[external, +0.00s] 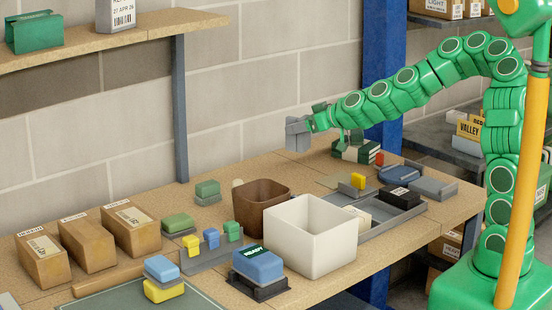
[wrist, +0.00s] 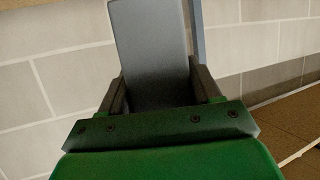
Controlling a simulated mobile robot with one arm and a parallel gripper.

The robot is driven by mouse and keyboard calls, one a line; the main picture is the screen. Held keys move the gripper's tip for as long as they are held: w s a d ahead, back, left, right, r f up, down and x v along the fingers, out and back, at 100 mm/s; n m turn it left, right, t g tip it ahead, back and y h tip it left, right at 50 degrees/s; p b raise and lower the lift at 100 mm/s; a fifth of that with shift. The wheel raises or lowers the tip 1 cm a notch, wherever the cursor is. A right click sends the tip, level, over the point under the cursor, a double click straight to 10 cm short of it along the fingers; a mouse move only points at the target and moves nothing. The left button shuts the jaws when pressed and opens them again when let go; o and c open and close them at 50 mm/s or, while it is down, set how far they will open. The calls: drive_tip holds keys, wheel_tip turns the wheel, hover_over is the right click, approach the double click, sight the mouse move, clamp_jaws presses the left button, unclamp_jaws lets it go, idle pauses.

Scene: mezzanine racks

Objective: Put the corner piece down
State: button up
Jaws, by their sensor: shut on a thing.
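The corner piece (external: 297,133) is a grey block-like part, held in the air above the back of the wooden table (external: 415,229), in front of the block wall. My gripper (external: 311,123) is shut on it at the end of my green arm. In the wrist view the grey piece (wrist: 150,42) stands up between the two dark fingers of my gripper (wrist: 158,88). Its lower end is hidden by the green gripper body. Its full shape is hard to tell.
A brown bin (external: 261,207) and a white bin (external: 305,237) stand mid-table. A grey tray (external: 405,216) with several items lies to their right, green-and-white boxes (external: 357,150) behind it. Cardboard boxes (external: 86,243) stand at left. Bare table lies below the held piece.

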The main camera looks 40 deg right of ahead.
drive_tip(key=s+r+n+g+y, duration=0.5)
drive_tip(key=s+n+g+y, duration=0.4)
drive_tip(key=s+n+g, duration=0.45)
drive_tip(key=w+a+f, duration=0.3)
drive_tip(key=w+f, duration=0.9)
drive_tip(key=f, duration=0.2)
drive_tip(key=shift+w+f+t, duration=0.15)
drive_tip(key=shift+w+t, duration=0.15)
drive_tip(key=shift+t, duration=0.05)
idle(1.1)
drive_tip(key=shift+w+f+n, duration=0.15)
drive_tip(key=shift+f+n, duration=0.1)
drive_tip(key=shift+f, duration=1.4)
